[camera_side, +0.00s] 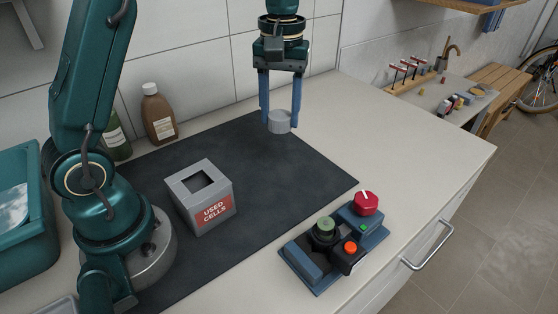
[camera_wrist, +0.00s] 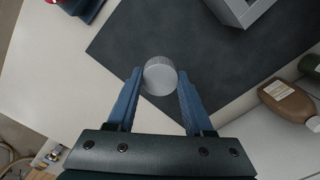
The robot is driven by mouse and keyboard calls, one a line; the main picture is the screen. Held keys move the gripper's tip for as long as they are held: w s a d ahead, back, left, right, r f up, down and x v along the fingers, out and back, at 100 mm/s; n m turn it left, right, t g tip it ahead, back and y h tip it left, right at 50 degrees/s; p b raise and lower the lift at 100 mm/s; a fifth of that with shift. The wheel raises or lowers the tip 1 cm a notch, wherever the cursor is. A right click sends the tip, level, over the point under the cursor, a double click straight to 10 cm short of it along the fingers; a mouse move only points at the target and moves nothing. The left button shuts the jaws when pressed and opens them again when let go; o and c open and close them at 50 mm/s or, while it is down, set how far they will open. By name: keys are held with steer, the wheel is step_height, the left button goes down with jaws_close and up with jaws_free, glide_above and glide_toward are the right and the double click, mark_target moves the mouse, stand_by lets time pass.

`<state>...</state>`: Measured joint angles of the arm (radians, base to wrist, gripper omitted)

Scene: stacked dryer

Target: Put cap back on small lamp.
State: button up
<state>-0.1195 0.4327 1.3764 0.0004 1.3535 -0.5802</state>
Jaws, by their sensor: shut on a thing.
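My gripper (camera_side: 280,127) is shut on a grey round cap (camera_side: 280,116) near the far right edge of the dark mat. In the wrist view the cap (camera_wrist: 160,80) sits between the two blue fingertips. Its height above the counter is hard to tell. A blue device (camera_side: 333,247) stands at the front right of the counter, well apart from my gripper. It carries a black round holder with a green cylinder (camera_side: 325,225) in it, an orange button (camera_side: 350,247), a small green light and a red knob (camera_side: 366,203). I cannot tell for sure which part is the small lamp.
A grey box (camera_side: 202,196) labelled "USED CELLS" with a square opening stands on the dark mat (camera_side: 292,182). A brown bottle (camera_side: 158,115) and a green bottle (camera_side: 116,140) stand by the tiled wall. A teal bin (camera_side: 24,225) is at the left. The mat between the box and device is clear.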

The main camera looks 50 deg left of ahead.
steer(key=s+d+r, duration=0.1)
steer(key=s+d, duration=0.1)
steer(key=d, duration=0.8)
steer(key=r+m, duration=0.1)
steer(key=m, duration=0.2)
glide_above(328, 224)
steer(key=shift+w+a, duration=0.1)
steer(key=shift+a, duration=0.05)
steer(key=shift+f+m, duration=0.25)
steer(key=shift+m, duration=0.05)
steer(key=shift+f, duration=2.5)
steer(key=shift+f, duration=0.65)
steer(key=o, duration=1.6)
steer(key=shift+r, duration=0.15)
